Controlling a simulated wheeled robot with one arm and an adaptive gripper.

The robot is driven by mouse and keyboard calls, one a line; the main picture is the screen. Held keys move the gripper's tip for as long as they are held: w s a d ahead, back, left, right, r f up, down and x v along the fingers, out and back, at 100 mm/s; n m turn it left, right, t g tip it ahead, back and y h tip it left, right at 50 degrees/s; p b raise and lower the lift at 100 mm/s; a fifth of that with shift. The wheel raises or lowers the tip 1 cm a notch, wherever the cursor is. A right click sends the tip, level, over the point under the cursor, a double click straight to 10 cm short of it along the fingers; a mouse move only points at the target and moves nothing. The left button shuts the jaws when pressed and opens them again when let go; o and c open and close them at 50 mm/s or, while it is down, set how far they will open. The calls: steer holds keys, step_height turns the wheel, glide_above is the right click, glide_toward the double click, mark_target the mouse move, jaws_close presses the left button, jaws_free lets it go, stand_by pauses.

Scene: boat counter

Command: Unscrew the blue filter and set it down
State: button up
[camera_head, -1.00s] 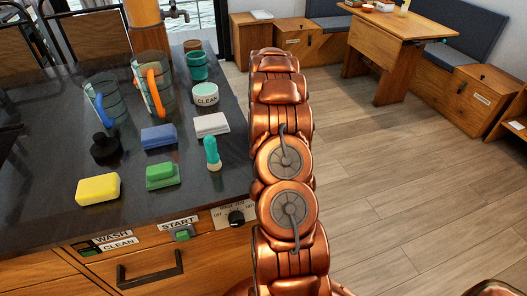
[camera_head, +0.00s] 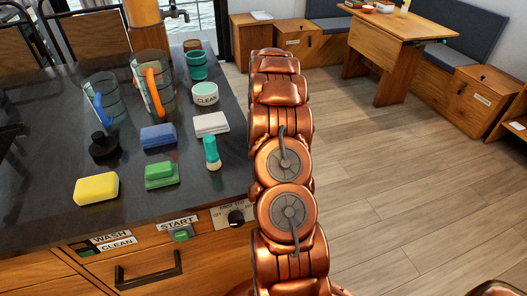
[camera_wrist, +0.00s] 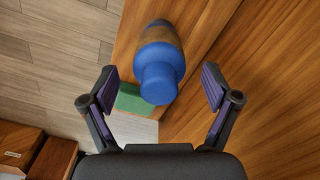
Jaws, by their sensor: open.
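The blue filter (camera_wrist: 160,80) shows in the wrist view as a rounded blue body with a brownish band near its far end. Its near, narrower end points toward my gripper (camera_wrist: 159,74). My gripper is open, with one finger on each side of the filter and visible gaps between them. I cannot tell how far the fingertips are from it in depth. How the filter is fastened at its far end is not clear. In the head view my arm shows, but the gripper and the blue filter do not.
In the wrist view a green block (camera_wrist: 130,98) lies partly behind the filter, beside wooden panels (camera_wrist: 235,100). In the head view the dark counter (camera_head: 50,150) holds clear jugs, a yellow sponge (camera_head: 96,188) and other items left of my arm. Open floor (camera_head: 410,160) lies to the right.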

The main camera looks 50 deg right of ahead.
steer(key=shift+m, duration=0.8)
steer(key=shift+b, duration=0.3)
steer(key=shift+m, duration=0.8)
steer(key=shift+m+b, duration=0.3)
steer(key=shift+m, duration=0.6)
steer(key=c, duration=1.1)
steer(key=shift+n, duration=0.9)
